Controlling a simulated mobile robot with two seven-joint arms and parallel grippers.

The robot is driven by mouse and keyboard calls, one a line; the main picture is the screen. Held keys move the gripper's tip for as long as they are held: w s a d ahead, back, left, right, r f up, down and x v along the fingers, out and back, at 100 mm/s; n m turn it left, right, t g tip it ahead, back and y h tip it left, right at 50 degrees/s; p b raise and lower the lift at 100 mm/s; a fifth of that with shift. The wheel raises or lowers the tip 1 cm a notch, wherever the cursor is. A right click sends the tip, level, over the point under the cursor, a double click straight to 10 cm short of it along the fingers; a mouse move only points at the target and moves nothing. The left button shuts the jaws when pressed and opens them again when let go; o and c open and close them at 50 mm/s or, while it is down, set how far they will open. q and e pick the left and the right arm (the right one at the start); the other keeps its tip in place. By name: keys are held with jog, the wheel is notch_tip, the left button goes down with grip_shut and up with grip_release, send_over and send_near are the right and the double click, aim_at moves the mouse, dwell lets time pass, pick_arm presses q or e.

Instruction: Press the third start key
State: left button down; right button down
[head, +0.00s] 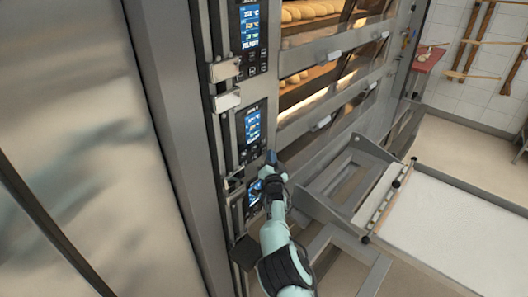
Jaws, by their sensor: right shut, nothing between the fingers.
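Three control panels with lit blue screens run down the oven front: an upper panel (250,30), a middle panel (252,124) and a lower panel (254,193). Small dark keys sit under the upper screen. My right gripper (271,160) is shut and empty, at the right edge between the middle and lower panels. My gripper and wrist cover part of the lower panel, and its keys cannot be made out. I cannot tell whether the fingertips touch the panel. My left gripper is not in view.
Oven decks with glass doors and bread loaves (310,12) are right of the panels. A loader with a white belt (455,235) stands at the lower right. A large steel surface (80,120) fills the left. Wooden peels (470,40) hang on the tiled wall.

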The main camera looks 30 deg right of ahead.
jog(key=shift+w, duration=0.15)
jog(key=shift+w+a, duration=0.15)
jog(key=shift+w, duration=0.05)
jog(key=shift+w+a, duration=0.15)
jog(key=shift+w, duration=0.2)
dwell(0.8)
jog(key=b, duration=0.1)
jog(key=s+b, duration=0.1)
jog(key=shift+s+d+b, duration=0.2)
jog(key=shift+d+b, duration=0.05)
jog(key=shift+b, duration=0.15)
dwell(0.3)
